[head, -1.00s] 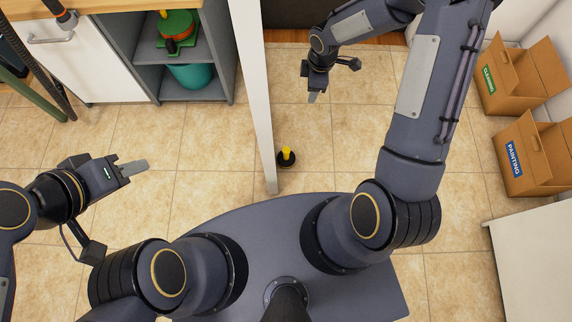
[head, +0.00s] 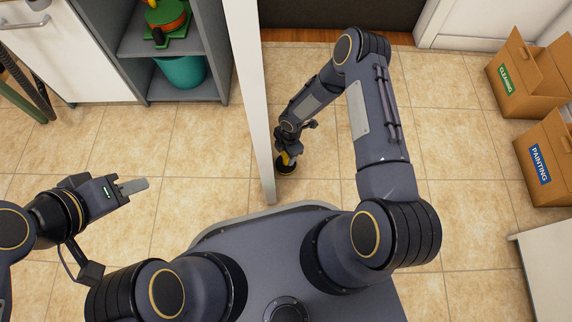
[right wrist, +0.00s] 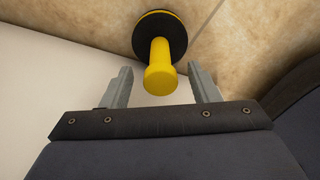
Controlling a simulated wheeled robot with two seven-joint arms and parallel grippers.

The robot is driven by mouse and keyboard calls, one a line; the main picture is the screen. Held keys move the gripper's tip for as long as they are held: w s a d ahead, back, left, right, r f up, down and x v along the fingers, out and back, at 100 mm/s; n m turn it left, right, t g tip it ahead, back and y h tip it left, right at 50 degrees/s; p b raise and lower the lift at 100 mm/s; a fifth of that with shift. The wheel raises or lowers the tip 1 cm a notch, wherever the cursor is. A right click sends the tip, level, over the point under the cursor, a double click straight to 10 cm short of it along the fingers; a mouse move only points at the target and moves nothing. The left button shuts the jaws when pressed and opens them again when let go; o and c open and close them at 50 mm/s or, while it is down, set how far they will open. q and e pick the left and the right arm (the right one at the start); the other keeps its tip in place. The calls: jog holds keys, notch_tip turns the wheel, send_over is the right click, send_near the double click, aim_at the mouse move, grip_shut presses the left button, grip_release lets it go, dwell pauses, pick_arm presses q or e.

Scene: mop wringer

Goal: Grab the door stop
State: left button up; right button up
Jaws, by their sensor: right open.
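The door stop has a yellow post and a round black base. It stands on the tiled floor beside the end of the white panel, and shows in the head view (head: 286,169), partly covered by my right gripper (head: 287,156). In the right wrist view the door stop (right wrist: 160,68) lies between the two open grey fingertips of my right gripper (right wrist: 158,86). The yellow post is between the fingers, and I see gaps on both sides of it. My left gripper (head: 132,186) is over the floor at the left, away from the door stop; its finger opening is not clear.
The white panel (head: 252,95) stands upright just left of my right gripper. Grey shelves (head: 150,85) with a teal bucket (head: 181,72) are at the upper left. Cardboard boxes (head: 548,165) are at the right. Floor between my right arm and the boxes is clear.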

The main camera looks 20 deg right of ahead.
aim_at(282, 166)
notch_tip(282, 166, down, 2)
jog(key=shift+a+f, duration=0.15)
grip_shut()
dwell(1.3)
